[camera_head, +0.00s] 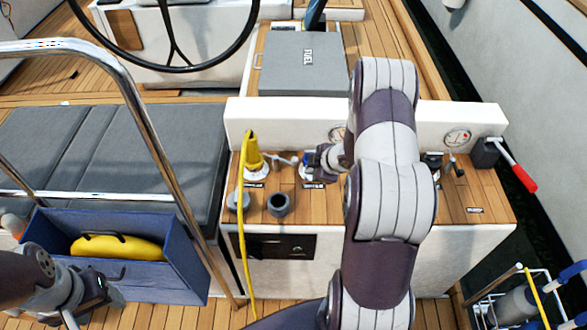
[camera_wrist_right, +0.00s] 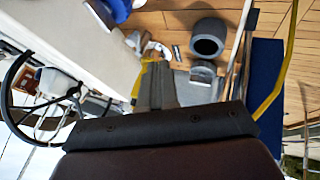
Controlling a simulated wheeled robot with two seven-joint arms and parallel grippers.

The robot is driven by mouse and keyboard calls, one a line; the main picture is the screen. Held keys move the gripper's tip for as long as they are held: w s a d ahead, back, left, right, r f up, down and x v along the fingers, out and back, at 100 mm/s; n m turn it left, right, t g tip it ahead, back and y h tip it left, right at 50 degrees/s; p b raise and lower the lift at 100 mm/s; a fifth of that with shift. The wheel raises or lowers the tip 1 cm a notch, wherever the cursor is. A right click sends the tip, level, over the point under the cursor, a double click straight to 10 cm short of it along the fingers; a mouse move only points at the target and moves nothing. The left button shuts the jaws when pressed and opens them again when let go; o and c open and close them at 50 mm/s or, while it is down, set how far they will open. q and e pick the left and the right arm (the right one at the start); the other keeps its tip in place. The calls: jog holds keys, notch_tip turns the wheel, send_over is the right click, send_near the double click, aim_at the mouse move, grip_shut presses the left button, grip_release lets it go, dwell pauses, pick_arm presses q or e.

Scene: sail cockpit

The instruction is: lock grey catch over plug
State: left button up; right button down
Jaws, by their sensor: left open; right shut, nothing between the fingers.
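A yellow plug (camera_head: 253,152) with a yellow cable stands upright in a pale round socket (camera_head: 257,172) on the wooden console top. My right gripper (camera_head: 305,162) is just to the right of the plug, shut and empty. In the right wrist view its grey fingers (camera_wrist_right: 155,84) cover part of the yellow plug (camera_wrist_right: 137,82). I cannot make out the grey catch for certain; a small pale grey piece (camera_head: 284,159) shows between plug and gripper, and I cannot tell if they touch. My left gripper (camera_head: 90,303) is open and empty at the lower left.
A dark grey cup (camera_head: 278,204) and a grey cap (camera_head: 238,200) stand in front of the plug. The cable hangs over the console's front edge. A blue bin (camera_head: 170,280) with a yellow object (camera_head: 118,247) and a steel rail (camera_head: 130,90) are on the left.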

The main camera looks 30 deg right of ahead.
jog(key=w+f+p, duration=0.2)
jog(key=w+f, duration=0.5)
jog(key=w, duration=0.1)
jog(key=shift+w+d+f, duration=0.15)
jog(key=shift+w+d, duration=0.15)
jog(key=shift+d, duration=0.05)
jog(key=shift+d, duration=0.15)
